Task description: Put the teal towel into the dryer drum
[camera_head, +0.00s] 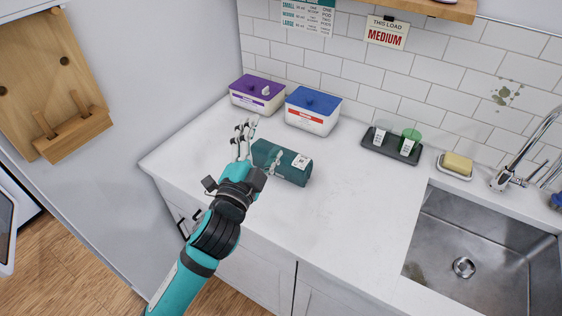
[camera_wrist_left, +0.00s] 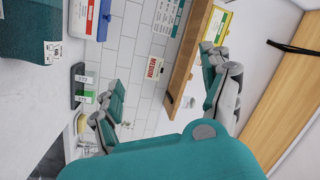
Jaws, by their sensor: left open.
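The teal towel (camera_head: 292,168) is a dark teal roll with a white tag, lying on the white counter. It also shows at the upper left of the left wrist view (camera_wrist_left: 28,30). My left gripper (camera_head: 260,142) is open at the towel's left end. In the head view one finger is left of the towel and the other overlaps its front. In the left wrist view my spread fingers (camera_wrist_left: 163,72) have no towel between them. Whether a finger touches it I cannot tell. The dryer drum and my right gripper are not in view.
Behind the towel stand a purple-lidded tub (camera_head: 257,96) and a blue-lidded tub (camera_head: 313,112). A dark tray (camera_head: 375,147) with two small cups, a soap dish (camera_head: 455,168) and a sink (camera_head: 470,245) are to the right. The counter (camera_head: 345,225) is clear in front.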

